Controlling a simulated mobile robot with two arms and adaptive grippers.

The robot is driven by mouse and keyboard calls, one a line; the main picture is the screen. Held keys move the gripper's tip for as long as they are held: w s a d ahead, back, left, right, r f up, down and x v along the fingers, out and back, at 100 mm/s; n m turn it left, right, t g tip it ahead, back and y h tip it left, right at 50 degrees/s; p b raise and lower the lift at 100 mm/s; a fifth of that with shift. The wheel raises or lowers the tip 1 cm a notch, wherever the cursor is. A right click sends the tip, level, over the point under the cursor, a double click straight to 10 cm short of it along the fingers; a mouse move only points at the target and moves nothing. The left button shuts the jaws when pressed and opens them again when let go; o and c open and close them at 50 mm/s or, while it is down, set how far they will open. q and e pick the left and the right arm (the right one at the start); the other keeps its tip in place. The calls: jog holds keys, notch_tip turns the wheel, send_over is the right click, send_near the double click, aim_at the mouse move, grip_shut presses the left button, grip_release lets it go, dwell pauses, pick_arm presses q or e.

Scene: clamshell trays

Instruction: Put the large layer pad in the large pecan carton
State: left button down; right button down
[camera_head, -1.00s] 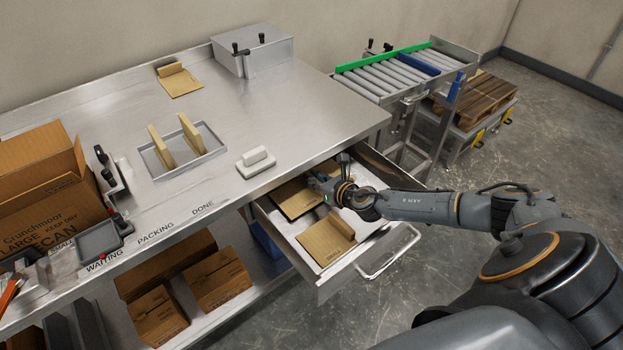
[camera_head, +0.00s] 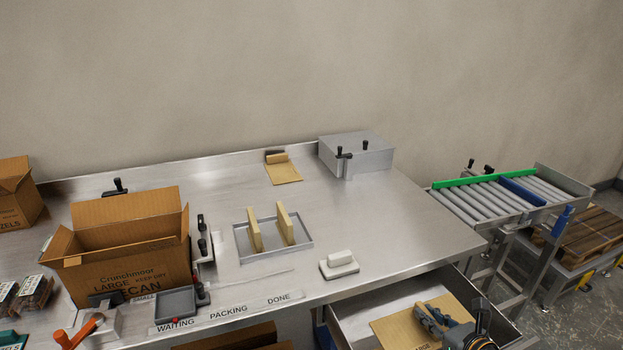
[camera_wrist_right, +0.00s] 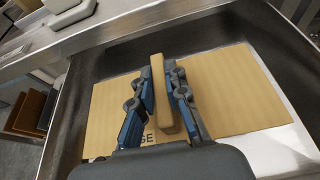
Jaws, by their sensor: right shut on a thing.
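The large layer pad (camera_head: 395,328) is a flat tan sheet with a raised grip strip, in the open drawer at the lower right of the head view. In the right wrist view, the pad (camera_wrist_right: 240,88) shows part of a printed word ending "GE". My right gripper (camera_head: 428,317) is shut on the raised strip; in the wrist view its fingers (camera_wrist_right: 160,82) press on both sides. The sheet is low in the drawer; I cannot tell if it touches the bottom. The large pecan carton (camera_head: 125,270) stands open on the bench at left. My left gripper is out of view.
The drawer (camera_head: 345,322) is pulled out below the bench edge. A grey tray (camera_head: 242,258) with two upright tan pieces and a white block (camera_head: 339,265) lie between drawer and carton. A black-knobbed fixture (camera_head: 205,250) stands right of the carton. A roller conveyor (camera_head: 485,200) is at right.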

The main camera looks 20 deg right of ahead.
jog(key=r+p, duration=0.1)
jog(key=r, duration=0.1)
jog(key=r+p, duration=0.2)
jog(key=r, duration=0.1)
jog(key=r+p, duration=0.2)
jog(key=shift+a+r, duration=0.25)
jog(key=shift+a, duration=0.05)
jog(key=a+r+b, duration=0.2)
jog(key=a+r, duration=0.1)
jog(key=a, duration=0.6)
jog(key=s+a+r+h+b, duration=0.1)
jog(key=a+r+b, duration=0.2)
jog(key=a, duration=0.7)
jog(key=shift+s+m, duration=0.2)
jog(key=shift+m, duration=0.2)
